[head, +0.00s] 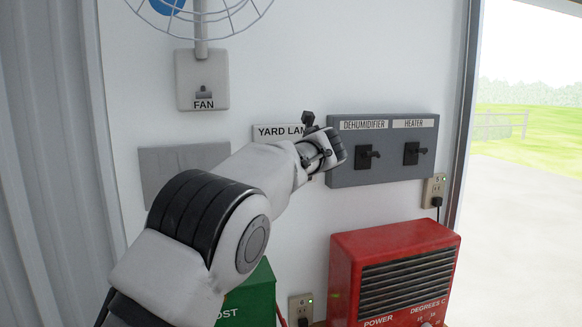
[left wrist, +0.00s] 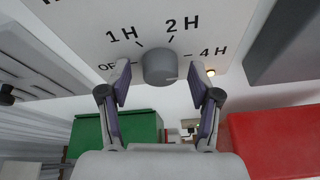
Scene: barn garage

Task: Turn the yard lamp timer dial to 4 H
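The yard lamp panel (head: 270,131) is a white plate on the wall, mostly hidden by my left arm in the head view. In the left wrist view its grey round dial (left wrist: 160,68) sits below the marks 1 H and 2 H, with OFF to its left and 4 H to its right. The dial's pointer setting is not clear. My left gripper (left wrist: 159,78) is open, with one finger on each side of the dial and a visible gap on both sides. In the head view the dial is hidden behind this gripper. My right gripper is not in view.
A grey box (head: 382,184) with dehumidifier and heater switches is close to the right of the left gripper. A fan switch (head: 203,82) is up left. A red heater (head: 395,240) and a green box (head: 255,290) stand below. A small orange light (left wrist: 211,72) shows near 4 H.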

